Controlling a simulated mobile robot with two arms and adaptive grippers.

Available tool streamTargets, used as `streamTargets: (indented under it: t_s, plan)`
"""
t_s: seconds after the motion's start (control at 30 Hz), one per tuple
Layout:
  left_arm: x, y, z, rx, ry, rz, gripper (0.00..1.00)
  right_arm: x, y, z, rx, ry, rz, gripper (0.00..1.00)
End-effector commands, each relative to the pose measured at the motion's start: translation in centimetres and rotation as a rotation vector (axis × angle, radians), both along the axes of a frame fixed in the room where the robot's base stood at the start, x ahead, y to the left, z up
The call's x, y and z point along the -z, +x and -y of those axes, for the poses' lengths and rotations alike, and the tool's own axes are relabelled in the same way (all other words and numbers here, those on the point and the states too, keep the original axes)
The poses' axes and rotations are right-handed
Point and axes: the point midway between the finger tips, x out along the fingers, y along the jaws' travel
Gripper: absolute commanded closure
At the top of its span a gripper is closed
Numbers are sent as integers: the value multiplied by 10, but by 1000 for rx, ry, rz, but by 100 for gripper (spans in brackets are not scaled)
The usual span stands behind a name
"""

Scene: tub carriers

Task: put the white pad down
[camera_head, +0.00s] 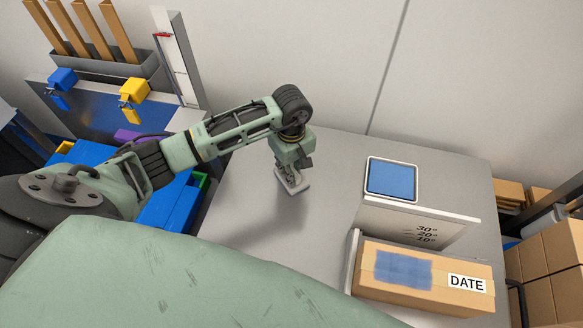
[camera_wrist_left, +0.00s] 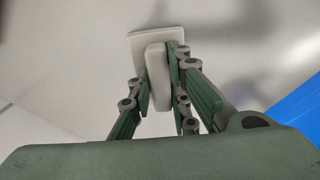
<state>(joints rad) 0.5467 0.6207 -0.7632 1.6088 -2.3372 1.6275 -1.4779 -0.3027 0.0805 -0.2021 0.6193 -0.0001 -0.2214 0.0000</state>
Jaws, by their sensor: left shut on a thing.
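The white pad (camera_head: 295,187) is under my left gripper (camera_head: 288,176) in the head view, above the left part of the grey table. In the left wrist view the pad (camera_wrist_left: 142,39) has a flat plate and a raised block-like handle. My left gripper (camera_wrist_left: 160,85) is shut on that handle. A shadow lies on the table below and left of the pad; I cannot tell whether the pad touches the surface. My right gripper is not in view.
A cardboard box (camera_head: 425,279) marked DATE sits in a fixture at the table's front right. Behind it is an angle-marked panel (camera_head: 420,222) and a blue pad in a white tray (camera_head: 417,181). Blue bins (camera_head: 167,207) stand left of the table. The table's middle is clear.

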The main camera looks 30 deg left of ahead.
Motion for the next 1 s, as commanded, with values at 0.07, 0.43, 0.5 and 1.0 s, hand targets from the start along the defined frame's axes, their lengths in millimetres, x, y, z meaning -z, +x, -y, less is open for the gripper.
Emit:
streamTargets:
  t_s: [0.07,0.43,0.5,1.0]
  plan:
    - [3,0,0,0,1,1,100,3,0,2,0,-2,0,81]
    - [3,-1,0,0,1,-2,64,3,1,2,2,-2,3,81]
    - [3,-1,0,0,1,-2,64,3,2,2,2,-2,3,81]
    - [-47,2,-1,2,2,7,64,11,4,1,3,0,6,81]
